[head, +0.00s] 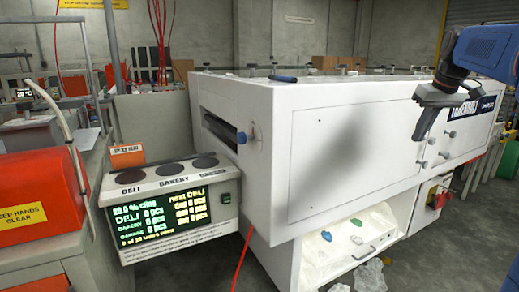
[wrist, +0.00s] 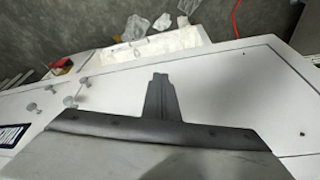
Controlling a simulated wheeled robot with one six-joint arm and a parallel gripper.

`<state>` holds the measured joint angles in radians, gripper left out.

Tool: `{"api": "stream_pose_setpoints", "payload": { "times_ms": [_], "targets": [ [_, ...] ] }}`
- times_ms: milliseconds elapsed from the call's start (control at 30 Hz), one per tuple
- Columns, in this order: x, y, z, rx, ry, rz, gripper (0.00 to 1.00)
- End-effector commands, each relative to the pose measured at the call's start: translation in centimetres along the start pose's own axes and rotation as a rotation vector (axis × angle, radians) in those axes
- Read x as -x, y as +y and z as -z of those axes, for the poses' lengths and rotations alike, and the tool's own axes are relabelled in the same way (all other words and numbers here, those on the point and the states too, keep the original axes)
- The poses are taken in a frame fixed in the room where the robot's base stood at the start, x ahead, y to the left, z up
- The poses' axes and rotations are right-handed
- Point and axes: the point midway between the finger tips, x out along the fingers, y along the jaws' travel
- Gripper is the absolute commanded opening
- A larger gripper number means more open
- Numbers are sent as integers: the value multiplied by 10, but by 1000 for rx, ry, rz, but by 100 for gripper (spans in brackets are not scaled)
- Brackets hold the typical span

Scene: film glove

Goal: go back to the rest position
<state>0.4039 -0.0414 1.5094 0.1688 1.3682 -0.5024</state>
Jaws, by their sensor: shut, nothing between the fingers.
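My gripper (head: 423,134) shows at the right of the head view, at the end of my blue and grey arm. Its dark fingers are together and point down, with nothing between them. It hangs in front of the white machine (head: 300,165), near the upper right of its long panel. In the wrist view the shut fingers (wrist: 158,82) appear over the machine's white panel (wrist: 220,85). Whether they touch the panel cannot be told.
Grey knobs (head: 446,154) stick out of the panel close to my gripper. A white open bin (head: 375,248) with small coloured items sits below. A display unit (head: 175,207) with dark round pads is at left, beside an orange-red box (head: 40,195). Crumpled plastic (head: 370,275) lies on the floor.

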Motion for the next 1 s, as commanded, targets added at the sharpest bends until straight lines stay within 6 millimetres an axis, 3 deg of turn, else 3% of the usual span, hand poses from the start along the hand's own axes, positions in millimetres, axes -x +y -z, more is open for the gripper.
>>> {"api": "stream_pose_setpoints", "payload": {
  "times_ms": [33,200,500,800,1000],
  "targets": [
    [0,-17,-14,-1,0,-2,0],
    [-9,-64,-59,-18,4,-11,0],
    [-36,-132,-152,-43,16,-26,0],
    [-78,-182,-255,-62,36,-35,0],
    [-114,-204,-325,-70,51,-37,0]
  ]
}}
